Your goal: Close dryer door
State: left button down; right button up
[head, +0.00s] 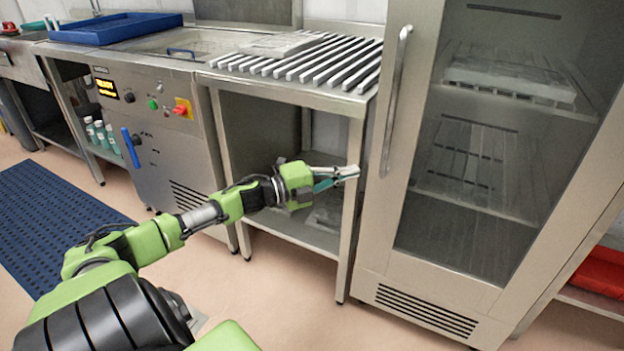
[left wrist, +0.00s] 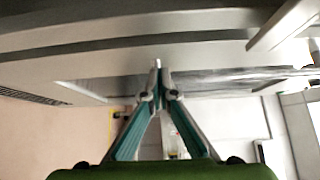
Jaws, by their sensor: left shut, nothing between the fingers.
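The dryer (head: 425,309) is a tall steel cabinet at the right of the head view. Its glass door (head: 480,150) lies flush or nearly flush with the front; I cannot tell whether a small gap is left. A long vertical handle (head: 393,100) sits on the door's left side. My right gripper is not in view.
A steel table (head: 350,105) with a slatted top stands left of the dryer, with a lower shelf. Further left are a machine with a lit display (head: 106,89), a blue tray (head: 115,28) and a blue floor mat (head: 50,220). A red bin (head: 600,270) is at far right.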

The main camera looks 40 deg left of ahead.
pick_arm(q)
jog(key=a+p+v, duration=0.1)
jog(key=p+v, duration=0.1)
jog(key=v, duration=0.6)
jog(key=shift+f, duration=0.3)
jog(key=shift+w, duration=0.2)
